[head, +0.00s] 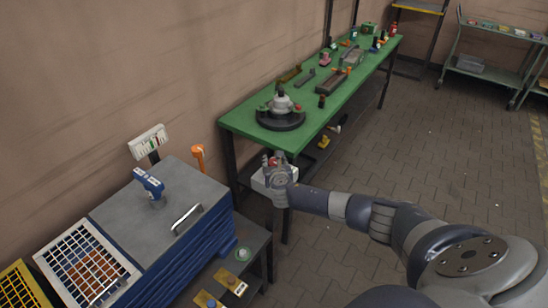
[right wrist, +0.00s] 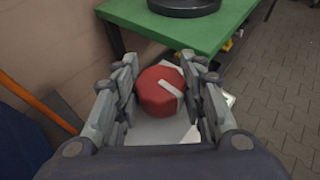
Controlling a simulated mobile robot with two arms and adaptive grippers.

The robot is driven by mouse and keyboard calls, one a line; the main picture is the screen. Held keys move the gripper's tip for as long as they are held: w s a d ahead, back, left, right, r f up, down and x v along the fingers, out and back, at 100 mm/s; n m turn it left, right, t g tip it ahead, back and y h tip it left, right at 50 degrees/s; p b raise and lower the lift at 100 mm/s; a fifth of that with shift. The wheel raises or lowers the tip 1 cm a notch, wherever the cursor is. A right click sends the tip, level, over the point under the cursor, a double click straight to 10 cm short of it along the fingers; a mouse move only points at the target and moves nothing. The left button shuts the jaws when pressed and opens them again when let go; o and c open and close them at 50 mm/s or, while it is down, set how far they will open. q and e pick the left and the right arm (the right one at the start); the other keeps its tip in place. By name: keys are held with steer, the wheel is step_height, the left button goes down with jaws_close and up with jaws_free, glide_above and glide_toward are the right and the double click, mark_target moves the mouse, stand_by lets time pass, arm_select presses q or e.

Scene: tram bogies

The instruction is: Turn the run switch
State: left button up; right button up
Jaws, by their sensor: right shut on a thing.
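The run switch is a red knob (right wrist: 156,92) with a white pointer bar, on a white box (right wrist: 150,132). In the head view my right gripper (head: 279,172) is at the white box (head: 259,183), by the near corner of the green bench, and covers most of the knob. My left gripper is not in view.
The green bench (head: 240,121) carries a round dark fixture (head: 281,120) at its near end and several parts farther back. A blue cabinet (head: 190,240) with a grey top holding a blue tool (head: 149,183) stands at left. The paved floor at right is clear.

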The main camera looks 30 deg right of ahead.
steer(key=shift+a+m+g+h, duration=0.15)
steer(key=shift+m+g+h, duration=0.45)
steer(key=shift+m+h, duration=0.3)
steer(key=shift+f+m+g+h+b, duration=0.15)
steer(key=shift+m+g+h+b, duration=0.35)
steer(key=shift+m+g+h, duration=0.3)
steer(key=shift+m+g+h+b, duration=0.8)
steer(key=shift+m+b, duration=0.15)
steer(key=shift+m, duration=0.15)
steer(key=shift+m+g+h+b, duration=0.6)
steer(key=shift+m+g+b, duration=0.1)
steer(key=shift+m+b, duration=0.1)
steer(key=shift+d+r, duration=0.2)
steer(key=o, duration=1.1)
